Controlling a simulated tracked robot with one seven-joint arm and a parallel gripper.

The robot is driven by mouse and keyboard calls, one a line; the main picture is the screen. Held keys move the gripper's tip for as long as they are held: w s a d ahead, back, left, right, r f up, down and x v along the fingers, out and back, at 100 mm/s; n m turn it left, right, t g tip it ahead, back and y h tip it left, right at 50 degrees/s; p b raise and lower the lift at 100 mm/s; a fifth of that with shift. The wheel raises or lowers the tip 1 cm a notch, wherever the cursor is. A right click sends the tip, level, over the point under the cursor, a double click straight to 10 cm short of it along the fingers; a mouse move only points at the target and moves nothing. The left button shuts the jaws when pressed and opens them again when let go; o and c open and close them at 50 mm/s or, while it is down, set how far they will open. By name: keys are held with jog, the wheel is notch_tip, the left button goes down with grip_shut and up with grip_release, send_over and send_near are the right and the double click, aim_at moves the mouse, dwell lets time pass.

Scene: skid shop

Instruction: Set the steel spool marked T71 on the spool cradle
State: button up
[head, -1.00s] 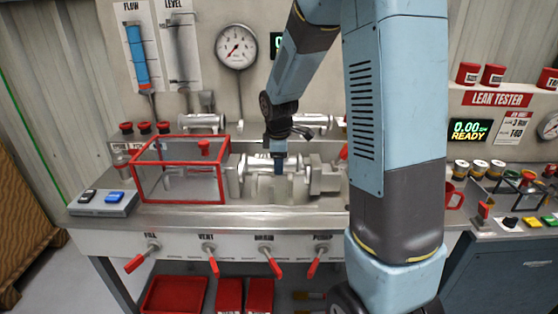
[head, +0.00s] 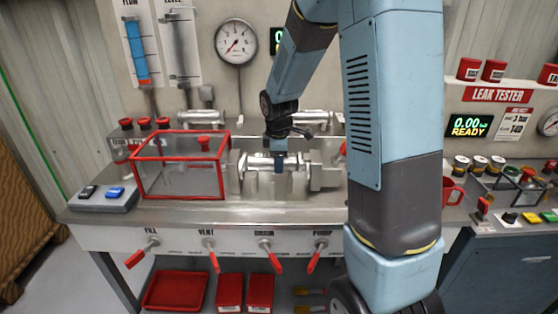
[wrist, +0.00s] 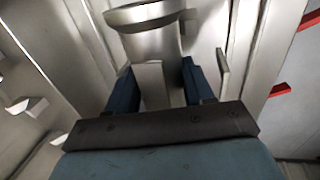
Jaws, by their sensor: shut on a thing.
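A steel spool (head: 260,162) with flanged ends lies roughly level over the steel bench in the head view. My gripper (head: 280,166) reaches down from above and is shut on its body. The wrist view shows the dark blue fingers of my gripper (wrist: 161,82) on both sides of the spool's grey barrel (wrist: 152,70), with a round flange beyond. Steel upright blocks, which look like the spool cradle (head: 325,177), stand close by the spool. I cannot tell whether the spool touches them. No T71 mark is readable.
A clear box with a red frame (head: 180,197) stands just left of the spool. More steel spools (head: 205,118) lie on the ledge behind. Red-handled levers (head: 268,252) line the bench front. A red mug (head: 453,191) stands at the right.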

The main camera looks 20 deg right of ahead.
jog(key=shift+x, duration=0.95)
dwell(0.6)
jog(key=shift+s, duration=0.15)
jog(key=o, duration=1.3)
jog(key=o, duration=0.4)
jog(key=shift+c, duration=0.2)
jog(key=shift+w+v, duration=0.15)
jog(key=shift+v, duration=0.6)
jog(key=shift+w+v, duration=0.15)
jog(key=shift+v, duration=0.6)
jog(key=shift+w+d+v, duration=0.1)
jog(key=shift+w+v, duration=0.1)
jog(key=shift+v, duration=0.75)
jog(key=shift+w+d+v, duration=0.1)
jog(key=shift+w+v, duration=0.05)
jog(key=shift+v, duration=0.85)
jog(key=shift+w+v, duration=0.2)
jog(key=shift+v, duration=0.75)
jog(key=shift+r, duration=0.15)
